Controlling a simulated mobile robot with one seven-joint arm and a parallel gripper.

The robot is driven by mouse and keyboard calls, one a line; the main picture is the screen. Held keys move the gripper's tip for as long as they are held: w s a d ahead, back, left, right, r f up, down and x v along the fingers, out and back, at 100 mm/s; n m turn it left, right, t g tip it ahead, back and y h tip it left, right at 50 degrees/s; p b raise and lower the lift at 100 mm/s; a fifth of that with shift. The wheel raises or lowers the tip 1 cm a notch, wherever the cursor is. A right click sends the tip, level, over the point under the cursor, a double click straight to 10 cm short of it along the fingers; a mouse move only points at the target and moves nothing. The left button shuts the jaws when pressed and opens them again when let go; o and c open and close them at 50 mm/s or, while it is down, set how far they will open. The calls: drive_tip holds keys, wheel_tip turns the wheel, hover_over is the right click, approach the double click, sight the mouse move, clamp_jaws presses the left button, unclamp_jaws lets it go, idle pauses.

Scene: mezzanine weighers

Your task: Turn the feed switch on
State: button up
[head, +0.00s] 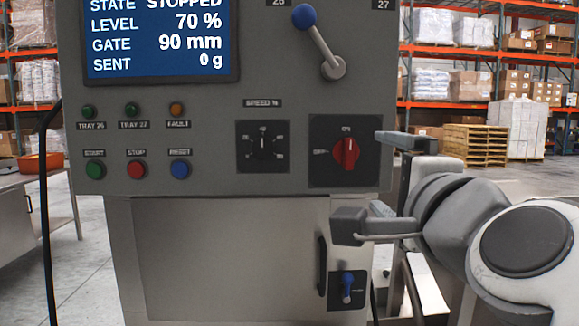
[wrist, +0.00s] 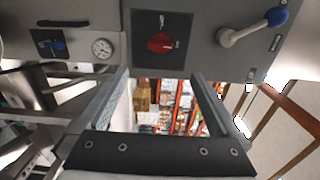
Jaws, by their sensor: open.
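A red rotary switch (head: 346,153) sits on a black plate at the lower right of the grey panel. I take it as the feed switch, but its own name label is unreadable. Its handle looks about upright, toward the "ON" mark above it; a second small label is at its left. In the wrist view the switch (wrist: 160,43) lies sideways, just beyond the fingertips and about centred between them. My gripper (head: 357,182) is open and empty, at the right of the panel. In the wrist view its fingers (wrist: 159,76) are apart, with no visible contact.
A black speed dial (head: 262,146) is left of the switch. A blue-knobbed lever (head: 319,42) is above, a small blue toggle (head: 347,287) below. A round gauge (wrist: 102,48) shows in the wrist view. The screen (head: 160,38) reads STOPPED. Push buttons (head: 136,170) line the left.

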drive_tip(key=shift+s, duration=0.85)
drive_tip(key=a+f+n+g+y, duration=0.25)
drive_tip(key=f+n+g, duration=0.35)
drive_tip(key=f+n, duration=0.65)
drive_tip(key=s+d+f+n+g+h, duration=0.1)
drive_tip(key=s+f+n+g, duration=0.25)
drive_tip(key=f, duration=0.35)
drive_tip(key=s+d+f+n+g+h, duration=0.1)
drive_tip(key=s+f+n+g, duration=0.2)
drive_tip(key=f, duration=0.5)
wheel_tip(320, 180, up, 19)
drive_tip(key=s+p, duration=0.1)
drive_tip(key=p, duration=1.7)
drive_tip(key=shift+s+d+f+m+p, duration=0.15)
drive_tip(key=shift+s+d+m+p, duration=0.05)
drive_tip(key=shift+d+m+p, duration=0.2)
drive_tip(key=shift+a+h, duration=0.1)
drive_tip(key=shift+h, duration=0.15)
